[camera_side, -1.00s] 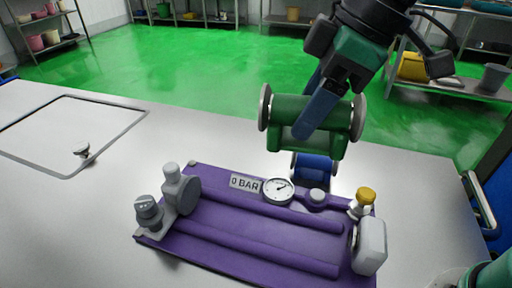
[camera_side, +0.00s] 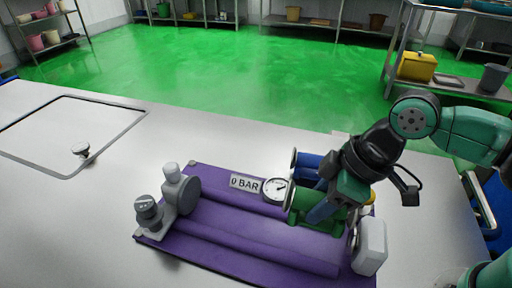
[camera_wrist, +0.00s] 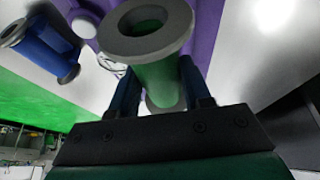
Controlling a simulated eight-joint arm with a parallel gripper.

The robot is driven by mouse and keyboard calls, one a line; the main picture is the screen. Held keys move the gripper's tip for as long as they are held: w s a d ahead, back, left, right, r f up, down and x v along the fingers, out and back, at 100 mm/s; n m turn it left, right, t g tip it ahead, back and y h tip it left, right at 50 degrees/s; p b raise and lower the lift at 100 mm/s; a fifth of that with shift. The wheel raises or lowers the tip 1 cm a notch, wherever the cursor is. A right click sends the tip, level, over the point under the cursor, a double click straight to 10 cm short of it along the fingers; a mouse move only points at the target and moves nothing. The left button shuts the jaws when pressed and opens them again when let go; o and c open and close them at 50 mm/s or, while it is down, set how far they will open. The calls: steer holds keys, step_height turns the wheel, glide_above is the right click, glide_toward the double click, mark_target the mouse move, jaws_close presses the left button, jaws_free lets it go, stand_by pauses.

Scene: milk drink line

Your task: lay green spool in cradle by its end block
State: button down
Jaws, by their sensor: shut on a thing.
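The green spool (camera_side: 318,217), with grey end flanges, is held crosswise in my gripper (camera_side: 322,210). In the wrist view the green spool (camera_wrist: 158,75) sits between the two blue fingers of my gripper (camera_wrist: 160,85). In the side view it hangs low over the right part of the purple cradle (camera_side: 250,252), near the pale right end block (camera_side: 370,248). I cannot tell whether it touches the rails. The cradle's left end carries a grey block with a round disc (camera_side: 186,194). My gripper hides part of the cradle's right end.
A blue spool (camera_side: 308,161) lies behind the cradle; the wrist view shows it too (camera_wrist: 42,50). A dial gauge (camera_side: 275,188) and a "0 BAR" plate (camera_side: 244,183) are at the cradle's back edge. The table to the left (camera_side: 70,200) is mostly clear.

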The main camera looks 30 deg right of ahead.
steer(key=shift+f, duration=3.25)
steer(key=shift+f, duration=0.15)
steer(key=shift+c, duration=1.9)
jaws_free()
steer(key=shift+v, duration=6)
steer(key=w+d+m+t+h, duration=0.3)
steer(key=w+d+m, duration=0.3)
steer(key=d+m, duration=0.3)
steer(key=shift+w+d+f+t, duration=0.3)
steer(key=shift+w+f+t, duration=0.05)
steer(key=shift+t, duration=0.15)
